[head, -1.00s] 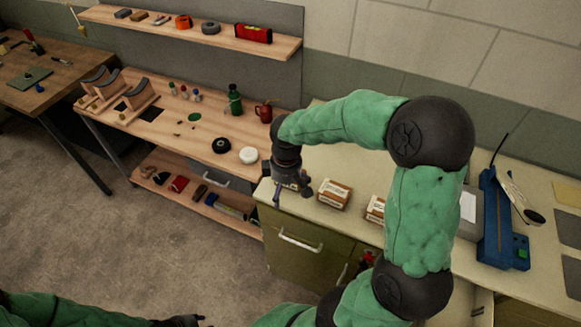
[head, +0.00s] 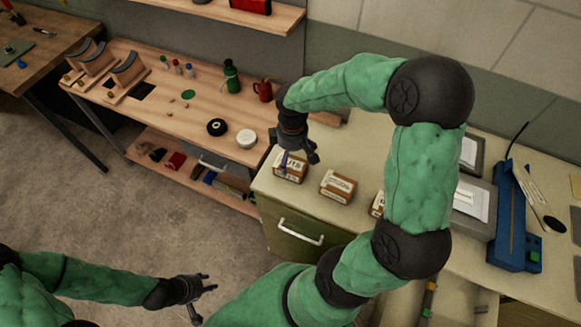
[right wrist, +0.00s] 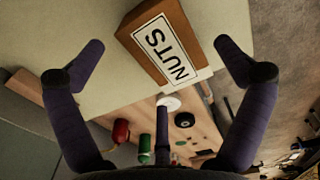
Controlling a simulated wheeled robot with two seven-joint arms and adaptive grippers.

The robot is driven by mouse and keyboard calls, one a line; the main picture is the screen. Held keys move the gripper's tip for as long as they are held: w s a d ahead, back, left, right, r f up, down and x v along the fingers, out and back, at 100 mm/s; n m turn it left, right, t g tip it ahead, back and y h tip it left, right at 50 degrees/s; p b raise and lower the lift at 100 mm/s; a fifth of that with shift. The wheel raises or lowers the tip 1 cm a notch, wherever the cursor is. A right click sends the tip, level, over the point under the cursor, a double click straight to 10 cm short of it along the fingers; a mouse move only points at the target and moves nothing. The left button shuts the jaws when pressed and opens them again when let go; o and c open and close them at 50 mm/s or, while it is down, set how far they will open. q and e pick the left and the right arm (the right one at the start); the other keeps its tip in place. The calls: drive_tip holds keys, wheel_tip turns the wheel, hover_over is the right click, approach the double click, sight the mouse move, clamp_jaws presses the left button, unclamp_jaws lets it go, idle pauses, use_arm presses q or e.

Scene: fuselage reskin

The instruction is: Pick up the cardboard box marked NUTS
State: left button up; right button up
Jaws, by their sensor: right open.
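The cardboard box marked NUTS (head: 290,168) sits on the pale countertop at its left end. It is brown with a white label. My right gripper (head: 298,156) is open just above it and partly covers it. In the right wrist view the box (right wrist: 160,45) lies beyond and between the spread fingers (right wrist: 158,60), and I see no finger touching it. My left gripper (head: 203,297) is open and empty, low over the floor, away from the counter.
Two similar boxes stand right of it, a middle one (head: 338,186) and one (head: 377,205) partly hidden by my right arm. A blue machine (head: 512,215) stands further right. A wooden bench (head: 150,95) with a white round lid (head: 247,139) adjoins on the left.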

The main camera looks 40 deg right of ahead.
sight(292, 160)
drive_tip(key=shift+w+d+f+b, duration=0.1)
drive_tip(key=shift+f+b, duration=0.7)
drive_tip(key=shift+f, duration=1.85)
drive_tip(key=shift+c, duration=0.3)
drive_tip(key=c, duration=1.3)
drive_tip(key=shift+r, duration=0.15)
drive_tip(key=shift+c, duration=0.2)
